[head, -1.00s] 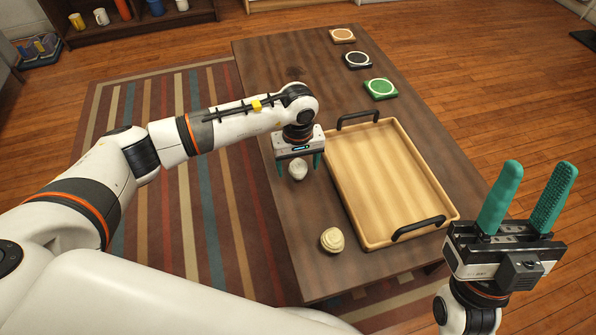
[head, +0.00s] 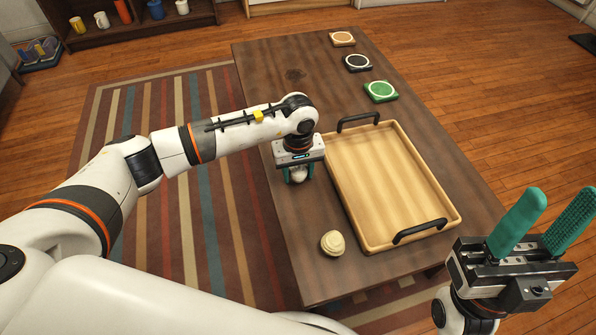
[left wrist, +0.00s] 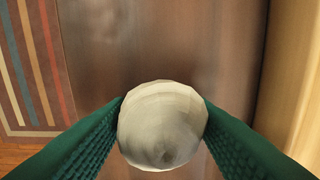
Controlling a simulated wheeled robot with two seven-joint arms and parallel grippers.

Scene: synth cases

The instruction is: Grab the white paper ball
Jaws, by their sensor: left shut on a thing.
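The white paper ball (head: 298,175) is between the green fingers of my left gripper (head: 298,176), at the table's left side beside the tray. In the left wrist view the ball (left wrist: 162,125) is touched by a finger on each side, and the left gripper (left wrist: 162,118) is shut on it. Part of the ball is hidden by the gripper in the head view. My right gripper (head: 545,222) is at the lower right, fingers pointing up, spread apart and empty.
A wooden tray (head: 447,207) with black handles lies on the dark table (head: 290,75), right of the left gripper. A cream-coloured ball (head: 332,243) sits near the tray's front corner. Orange, black and green coasters (head: 381,91) line the table's far right. The tray is empty.

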